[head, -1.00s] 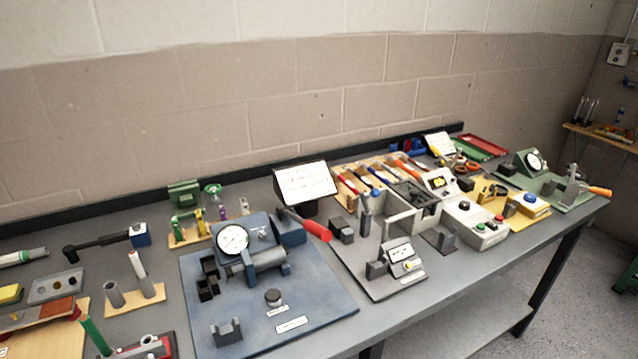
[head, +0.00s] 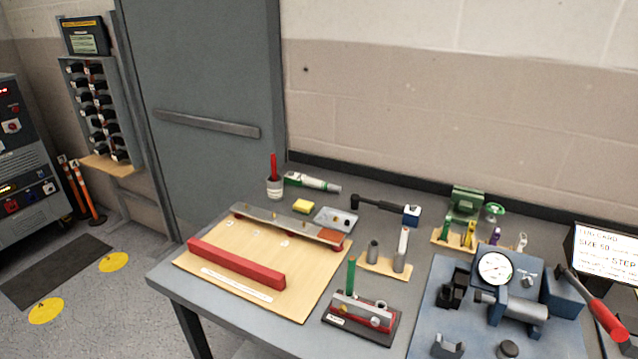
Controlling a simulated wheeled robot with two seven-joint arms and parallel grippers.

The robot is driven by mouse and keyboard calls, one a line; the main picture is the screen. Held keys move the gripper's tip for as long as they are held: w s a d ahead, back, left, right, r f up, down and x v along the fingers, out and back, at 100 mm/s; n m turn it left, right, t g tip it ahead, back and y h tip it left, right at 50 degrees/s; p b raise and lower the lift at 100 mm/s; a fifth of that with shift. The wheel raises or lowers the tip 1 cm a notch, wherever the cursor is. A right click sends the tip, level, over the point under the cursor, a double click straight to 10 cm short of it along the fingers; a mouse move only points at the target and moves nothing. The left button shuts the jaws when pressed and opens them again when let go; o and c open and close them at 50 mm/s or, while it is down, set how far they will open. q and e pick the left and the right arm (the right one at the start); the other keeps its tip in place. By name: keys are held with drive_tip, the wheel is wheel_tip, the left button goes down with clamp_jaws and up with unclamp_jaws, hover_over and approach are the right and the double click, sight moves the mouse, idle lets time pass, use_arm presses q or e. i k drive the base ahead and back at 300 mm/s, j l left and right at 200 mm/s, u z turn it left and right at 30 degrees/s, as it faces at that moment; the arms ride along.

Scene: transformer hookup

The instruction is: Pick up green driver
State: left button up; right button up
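Two green tools could be the green driver, and I cannot tell which. A green rod-like handle (head: 351,275) stands upright in a small red and grey holder (head: 362,312) on a dark base near the table's front edge. A white and green cylindrical tool with a grey tip (head: 312,181) lies on the table at the back, beside a white cup (head: 274,187) holding a red-handled tool. Both tools appear free of any gripper. Neither of my grippers is in the head view.
A wooden board (head: 215,268) with a red bar lies on the table's left part. A black tool with a blue-and-white end (head: 380,205) lies behind the holder. A blue plate with a gauge (head: 495,267) stands right.

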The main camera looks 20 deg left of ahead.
sight(312, 182)
drive_tip(key=j+u, duration=0.5)
drive_tip(key=i+j+u, duration=0.2)
drive_tip(key=j+u, duration=0.25)
drive_tip(key=i+j+u, duration=0.2)
drive_tip(key=j+u, duration=0.2)
drive_tip(key=i+j+u, duration=0.65)
drive_tip(key=j+u, duration=0.15)
drive_tip(key=i+j+u, duration=0.2)
drive_tip(key=i+u, duration=0.2)
drive_tip(key=i+j+z, duration=0.2)
drive_tip(key=i, duration=0.25)
drive_tip(key=i+z, duration=0.25)
drive_tip(key=i, duration=0.2)
drive_tip(key=i+l+z, duration=0.15)
drive_tip(key=z, duration=0.3)
drive_tip(key=i+z, duration=0.55)
drive_tip(key=z, duration=0.3)
drive_tip(key=i+z, duration=0.25)
drive_tip(key=z, duration=0.15)
drive_tip(key=i+j+z, duration=0.2)
drive_tip(key=z, duration=0.25)
